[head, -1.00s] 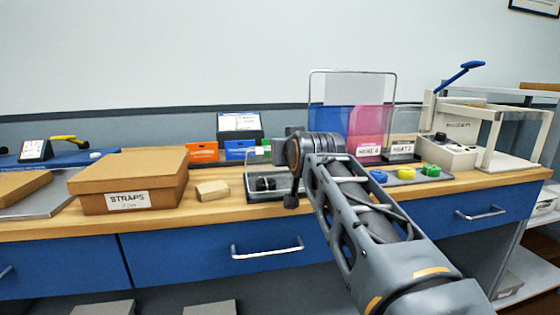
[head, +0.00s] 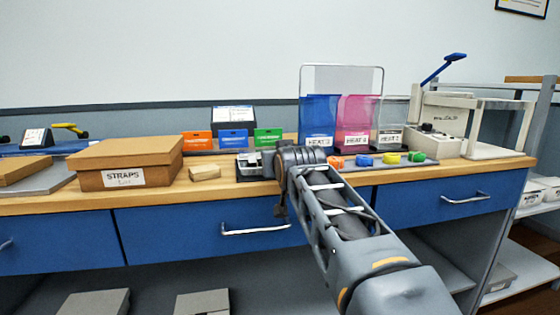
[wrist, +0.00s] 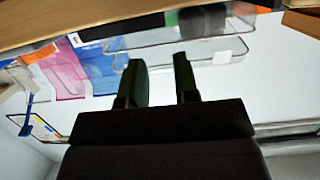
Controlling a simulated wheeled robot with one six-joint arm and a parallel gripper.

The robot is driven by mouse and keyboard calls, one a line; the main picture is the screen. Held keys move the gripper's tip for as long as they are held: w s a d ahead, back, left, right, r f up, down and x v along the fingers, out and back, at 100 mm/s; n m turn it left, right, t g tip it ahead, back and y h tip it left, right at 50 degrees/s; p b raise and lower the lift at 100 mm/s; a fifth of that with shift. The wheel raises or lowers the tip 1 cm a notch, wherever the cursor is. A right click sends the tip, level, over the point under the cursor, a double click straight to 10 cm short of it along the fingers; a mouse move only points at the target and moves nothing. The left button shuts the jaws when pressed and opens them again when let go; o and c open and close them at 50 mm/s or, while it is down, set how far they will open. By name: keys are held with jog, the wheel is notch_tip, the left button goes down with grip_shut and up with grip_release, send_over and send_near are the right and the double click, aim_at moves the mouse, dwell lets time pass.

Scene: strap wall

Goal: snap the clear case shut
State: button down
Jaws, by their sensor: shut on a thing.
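The clear case (head: 250,164) sits on the wooden counter, left of my gripper's wrist, which partly covers it in the head view. In the wrist view, which looks upside down, a clear rounded panel of the case (wrist: 225,58) with a small white tab crosses by my fingers. A second clear outline lies above it, so the case looks not flat shut, though the exact angle is unclear. My gripper (wrist: 161,74) has its two dark fingers a little apart at the panel's edge, shut on it. In the head view the fingertips are hidden behind my wrist.
A cardboard STRAPS box (head: 125,163) and a small tan block (head: 205,173) stand left of the case. Orange, blue and green boxes (head: 233,138) are behind. Blue and pink pockets (head: 340,120), a tray of coloured pieces (head: 390,159) and a press (head: 470,115) stand right.

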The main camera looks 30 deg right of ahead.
jog(key=shift+w+f, duration=0.1)
jog(key=shift+f, duration=0.15)
jog(key=c, duration=1.1)
grip_release()
jog(key=shift+o, duration=1.3)
jog(key=shift+r, duration=0.15)
jog(key=shift+a, duration=0.1)
